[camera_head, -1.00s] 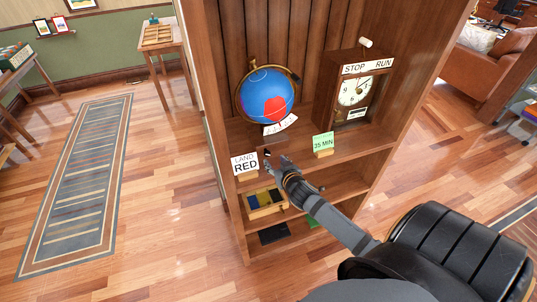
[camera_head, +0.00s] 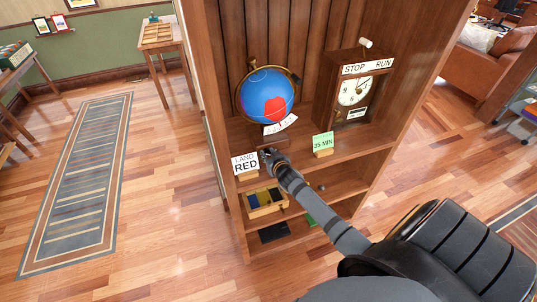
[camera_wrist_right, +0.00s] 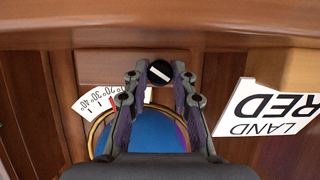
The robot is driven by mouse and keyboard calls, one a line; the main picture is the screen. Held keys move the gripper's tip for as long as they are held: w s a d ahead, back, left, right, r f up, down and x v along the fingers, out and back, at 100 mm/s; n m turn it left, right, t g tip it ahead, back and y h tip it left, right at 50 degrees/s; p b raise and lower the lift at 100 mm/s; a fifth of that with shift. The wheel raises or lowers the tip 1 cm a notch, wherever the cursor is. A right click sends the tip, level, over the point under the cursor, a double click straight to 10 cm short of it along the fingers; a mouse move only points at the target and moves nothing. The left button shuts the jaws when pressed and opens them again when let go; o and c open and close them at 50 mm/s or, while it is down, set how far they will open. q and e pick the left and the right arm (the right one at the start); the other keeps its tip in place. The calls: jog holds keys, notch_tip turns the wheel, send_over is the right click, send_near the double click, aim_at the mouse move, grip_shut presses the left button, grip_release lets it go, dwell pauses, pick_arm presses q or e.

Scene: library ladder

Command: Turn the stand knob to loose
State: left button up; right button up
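The globe (camera_head: 266,97), blue with a red patch, stands in its ring on a wooden cabinet shelf. A black round knob with a white line (camera_wrist_right: 159,72) shows in the right wrist view on the front of the wooden stand base. My right gripper (camera_wrist_right: 161,78) is open, with its fingertips on either side of the knob; whether they touch it I cannot tell. In the head view the right gripper (camera_head: 270,154) is at the shelf's front edge below the globe and hides the knob. No loose or tight marking is readable. My left gripper is not in view.
A LAND RED card (camera_head: 245,163) stands close left of the gripper. A 35 MIN card (camera_head: 323,143) and a STOP/RUN clock (camera_head: 354,92) stand to the right. A numbered scale (camera_wrist_right: 98,100) with a red mark is beside the globe. A small divided tray (camera_head: 264,202) is on the shelf below.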

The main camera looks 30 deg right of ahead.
grip_shut()
jog(key=n+h+b, duration=0.2)
jog(key=shift+a+f+n, duration=0.2)
jog(key=shift+f+n, duration=0.05)
jog(key=shift+n, duration=0.05)
jog(key=shift+r+n+h+b, duration=0.1)
jog(key=shift+n+h+b, duration=0.5)
jog(key=shift+n+b, duration=0.4)
jog(key=o, duration=0.7)
grip_release()
